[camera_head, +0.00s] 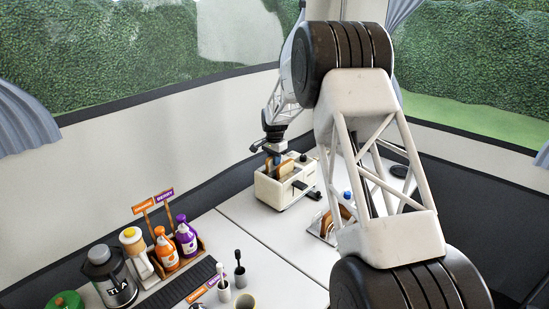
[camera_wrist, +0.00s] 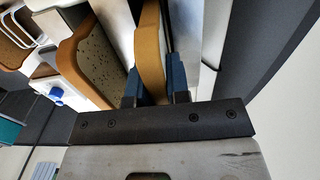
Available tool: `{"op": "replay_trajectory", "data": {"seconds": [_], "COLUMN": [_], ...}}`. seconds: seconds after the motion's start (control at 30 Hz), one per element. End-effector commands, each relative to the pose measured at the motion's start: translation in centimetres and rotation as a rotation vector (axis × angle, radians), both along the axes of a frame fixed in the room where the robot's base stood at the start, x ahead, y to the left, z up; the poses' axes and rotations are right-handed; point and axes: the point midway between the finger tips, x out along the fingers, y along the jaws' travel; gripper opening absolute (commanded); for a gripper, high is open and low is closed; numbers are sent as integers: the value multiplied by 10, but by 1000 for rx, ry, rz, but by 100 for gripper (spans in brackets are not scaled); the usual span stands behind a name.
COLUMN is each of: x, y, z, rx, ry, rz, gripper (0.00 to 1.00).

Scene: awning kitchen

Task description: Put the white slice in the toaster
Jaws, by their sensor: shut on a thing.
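The cream toaster (camera_head: 277,193) stands at the back of the counter, with my gripper (camera_head: 274,157) directly over it. In the wrist view my gripper (camera_wrist: 154,88) has its blue fingers shut on a bread slice (camera_wrist: 150,45), seen mostly edge-on with a tan crust; I take it to be the white slice. The held slice is upright at the toaster's top; how deep it sits in a slot cannot be told. A second, speckled slice (camera_wrist: 92,62) stands beside it on the left in the wrist view, apart from the fingers.
A wire rack with bread (camera_head: 328,222) stands right of the toaster, partly behind my arm. The counter left of the toaster is clear.

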Motion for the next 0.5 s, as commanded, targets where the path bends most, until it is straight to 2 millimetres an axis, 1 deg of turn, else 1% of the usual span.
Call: {"op": "replay_trajectory", "data": {"seconds": [0.47,0.5], "x": [0,0], "y": [0,0], "z": [-3,-3], "rx": [0,0], "ry": [0,0], "rz": [0,0], "gripper": [3,20]}}
